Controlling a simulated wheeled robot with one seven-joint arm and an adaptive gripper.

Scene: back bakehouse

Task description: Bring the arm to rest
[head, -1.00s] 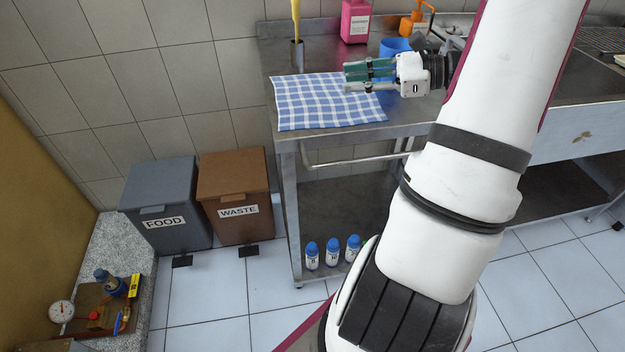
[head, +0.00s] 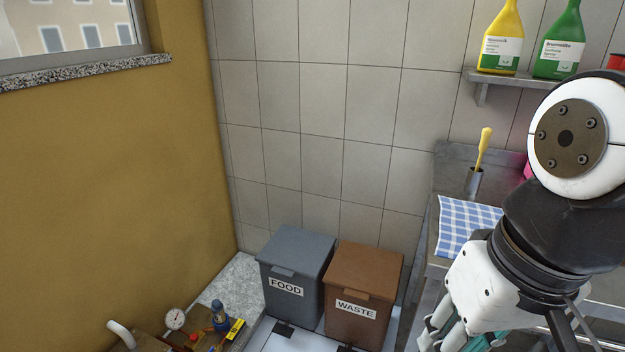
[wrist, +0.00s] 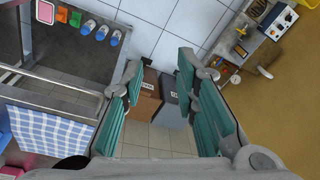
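My gripper (head: 447,332) shows at the lower right of the head view, pointing down, in front of the steel table; its fingertips run past the bottom edge. In the wrist view my gripper (wrist: 160,72) has its two teal-padded fingers spread well apart. Nothing is between them; the bins and floor show through the gap. My arm's pale and black links fill the right side of the head view. The arm is bent, and most of it is outside the picture.
A grey FOOD bin (head: 296,262) and a brown WASTE bin (head: 366,275) stand against the tiled wall. A blue checked cloth (head: 462,222) lies on the steel table (head: 447,180). Pipework with a gauge (head: 175,319) is at lower left. A shelf (head: 505,78) holds spray bottles.

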